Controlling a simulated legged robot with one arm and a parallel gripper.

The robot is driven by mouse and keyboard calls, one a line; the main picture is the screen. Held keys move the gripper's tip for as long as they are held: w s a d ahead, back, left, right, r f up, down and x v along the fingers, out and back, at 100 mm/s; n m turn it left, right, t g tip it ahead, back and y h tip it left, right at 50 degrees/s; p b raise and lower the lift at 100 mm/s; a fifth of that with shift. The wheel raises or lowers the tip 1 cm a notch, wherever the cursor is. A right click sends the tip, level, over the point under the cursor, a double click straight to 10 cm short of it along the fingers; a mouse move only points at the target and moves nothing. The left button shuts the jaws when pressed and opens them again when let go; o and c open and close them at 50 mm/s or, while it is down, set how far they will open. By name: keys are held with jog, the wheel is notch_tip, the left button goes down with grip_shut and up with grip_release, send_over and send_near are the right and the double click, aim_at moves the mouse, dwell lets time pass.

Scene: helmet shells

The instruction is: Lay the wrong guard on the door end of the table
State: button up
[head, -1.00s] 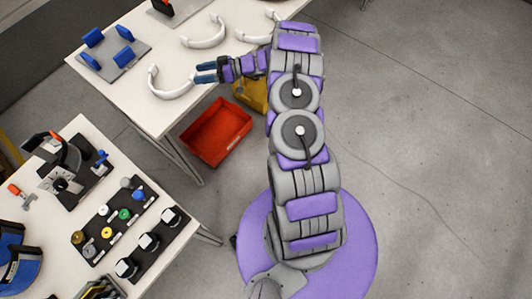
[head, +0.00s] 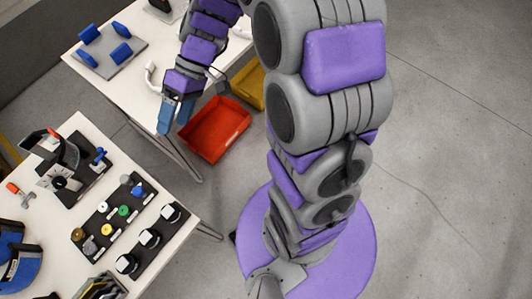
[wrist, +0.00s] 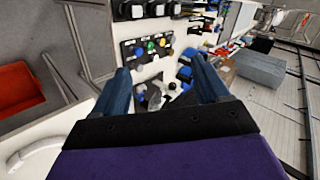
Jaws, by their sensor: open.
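A white curved guard (head: 151,77) lies on the far table (head: 112,84); my arm hides most of it in the head view. A white curved guard also shows at the lower left of the wrist view (wrist: 34,154). My gripper (head: 175,117) is open with nothing between its fingers, over the front edge of the far table. In the wrist view its two blue fingers (wrist: 162,84) stand wide apart, pointing towards the near table (wrist: 181,125). I cannot tell which guard is wrong or which table end faces the door.
A grey plate with blue blocks (head: 110,50) sits on the far table. A red bin (head: 215,130) and a yellow bin (head: 250,88) stand on the floor. The near table holds a black tray of coloured knobs (head: 113,218) and a dark clamp-like fixture (head: 62,165).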

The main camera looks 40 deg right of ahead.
jog(key=s+d+r+m+h, duration=0.1)
jog(key=s+d+m+h, duration=0.2)
jog(key=s, duration=0.7)
jog(key=s+d+r+m+t+h, duration=0.1)
jog(key=s+d+m+h, duration=0.2)
jog(key=s, duration=0.7)
jog(key=d+h, duration=0.2)
jog(key=d, duration=0.2)
jog(key=shift+s+d+m+t+h, duration=0.25)
jog(key=shift+s+m+t+h, duration=0.05)
jog(key=shift+s+h, duration=0.1)
